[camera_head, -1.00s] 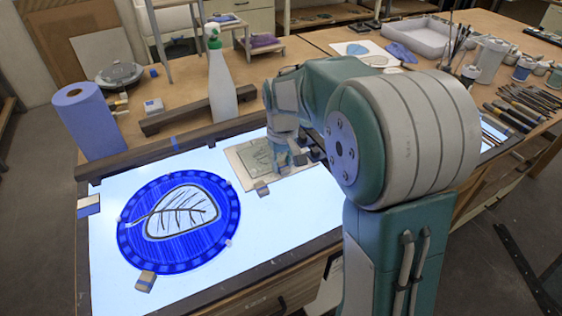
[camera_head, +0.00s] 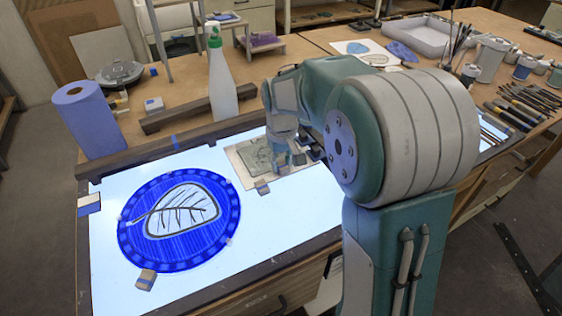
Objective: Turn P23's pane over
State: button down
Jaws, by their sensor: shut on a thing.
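A small grey-green pane (camera_head: 256,154) lies on or just above a pale rectangular sheet (camera_head: 240,161) on the light table. Faint dark lines show on it. My gripper (camera_head: 284,158) is at the pane's right edge and looks shut on it; my wrist and forearm hide part of the contact. I cannot tell whether the pane is clear of the sheet. No label P23 can be read. A round blue pane with a pale leaf (camera_head: 183,215) lies to the left, apart from my gripper.
Small blocks stand on the light table (camera_head: 110,290), one near the blue pane (camera_head: 146,279) and one by the sheet (camera_head: 262,187). Behind are dark wooden bars (camera_head: 190,118), a spray bottle (camera_head: 220,80) and a blue roll (camera_head: 88,118). Brushes and pots crowd the right.

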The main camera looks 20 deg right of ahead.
jog(key=shift+f, duration=0.15)
jog(key=shift+c, duration=1.7)
grip_release()
